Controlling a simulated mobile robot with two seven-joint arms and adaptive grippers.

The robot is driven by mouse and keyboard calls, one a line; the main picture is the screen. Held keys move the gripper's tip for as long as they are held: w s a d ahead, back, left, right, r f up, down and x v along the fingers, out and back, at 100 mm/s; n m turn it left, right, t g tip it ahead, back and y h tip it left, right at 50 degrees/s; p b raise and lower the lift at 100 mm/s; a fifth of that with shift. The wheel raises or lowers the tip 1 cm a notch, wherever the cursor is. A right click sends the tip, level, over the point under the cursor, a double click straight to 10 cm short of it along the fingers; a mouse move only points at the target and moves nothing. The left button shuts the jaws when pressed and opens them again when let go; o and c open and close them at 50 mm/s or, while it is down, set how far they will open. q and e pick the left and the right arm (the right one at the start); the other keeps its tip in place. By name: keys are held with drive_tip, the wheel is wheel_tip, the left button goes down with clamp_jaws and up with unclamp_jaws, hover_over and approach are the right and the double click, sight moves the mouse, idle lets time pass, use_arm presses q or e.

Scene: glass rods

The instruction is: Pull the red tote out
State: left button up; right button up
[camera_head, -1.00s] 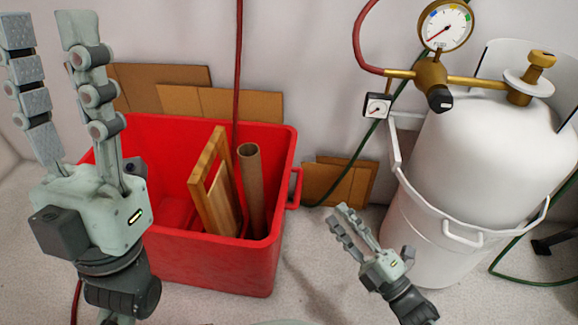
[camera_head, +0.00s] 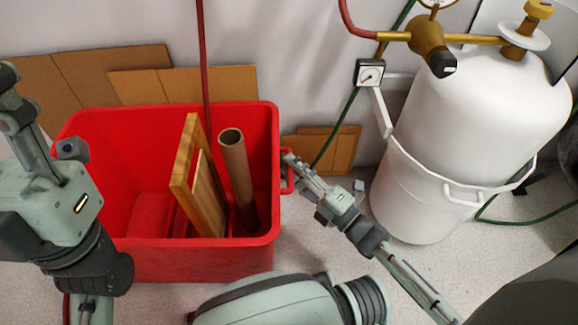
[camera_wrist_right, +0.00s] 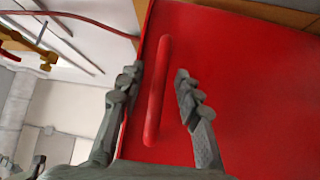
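The red tote (camera_head: 206,258) stands on the floor against the wall, with a wooden frame (camera_head: 188,178) and a brown cardboard tube (camera_head: 238,170) standing in it. Its right-side handle (camera_head: 288,172) also shows in the right wrist view (camera_wrist_right: 158,92). My right gripper (camera_head: 291,165) is at that handle. In the right wrist view its fingers (camera_wrist_right: 158,82) are open, one on each side of the handle bar, with gaps showing.
A white gas tank (camera_head: 480,120) in a white bucket-like holder (camera_head: 415,205) stands right of the tote, close to my right arm. Cardboard sheets (camera_head: 215,84) lean on the wall behind. A green hose lies at right.

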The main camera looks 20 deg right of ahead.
drive_tip(key=shift+w+a+r, duration=0.1)
drive_tip(key=shift+w+a, duration=0.15)
drive_tip(key=shift+w, duration=0.25)
drive_tip(key=shift+c, duration=0.2)
clamp_jaws()
